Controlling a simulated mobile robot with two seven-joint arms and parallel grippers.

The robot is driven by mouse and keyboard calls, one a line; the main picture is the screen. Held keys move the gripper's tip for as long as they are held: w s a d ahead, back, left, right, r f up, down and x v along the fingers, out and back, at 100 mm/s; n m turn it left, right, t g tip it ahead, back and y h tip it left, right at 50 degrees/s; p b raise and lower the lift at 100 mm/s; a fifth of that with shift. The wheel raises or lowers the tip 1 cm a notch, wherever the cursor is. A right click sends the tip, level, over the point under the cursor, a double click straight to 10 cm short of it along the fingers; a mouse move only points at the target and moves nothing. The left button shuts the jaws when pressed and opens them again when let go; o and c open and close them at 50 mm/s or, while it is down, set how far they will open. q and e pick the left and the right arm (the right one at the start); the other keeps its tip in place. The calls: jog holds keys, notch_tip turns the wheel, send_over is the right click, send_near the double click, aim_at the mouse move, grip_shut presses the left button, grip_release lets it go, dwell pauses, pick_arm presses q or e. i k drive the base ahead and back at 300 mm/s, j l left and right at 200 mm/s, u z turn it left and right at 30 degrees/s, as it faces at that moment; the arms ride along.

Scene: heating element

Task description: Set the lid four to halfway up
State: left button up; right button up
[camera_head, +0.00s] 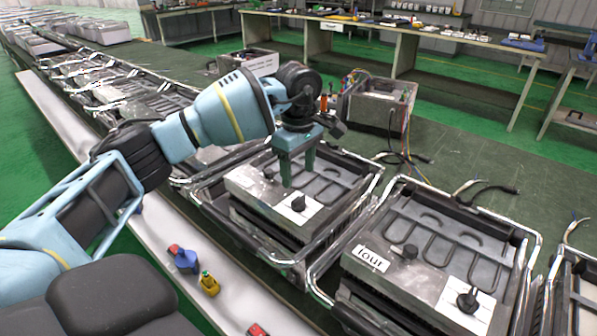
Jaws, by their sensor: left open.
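My left gripper (298,174) is open and empty, fingers pointing down over the neighbouring unit (325,182) left of lid four. It is well apart from lid four. My right gripper is out of view.
Chrome tube frames (330,250) surround the units in a row on the long bench. A grey box with wires (380,102) stands behind, and loose cables (488,190) lie beyond lid four. Blue and yellow small items (209,284) sit on the front ledge.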

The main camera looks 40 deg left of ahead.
aim_at(460, 250)
jog(key=k, duration=1)
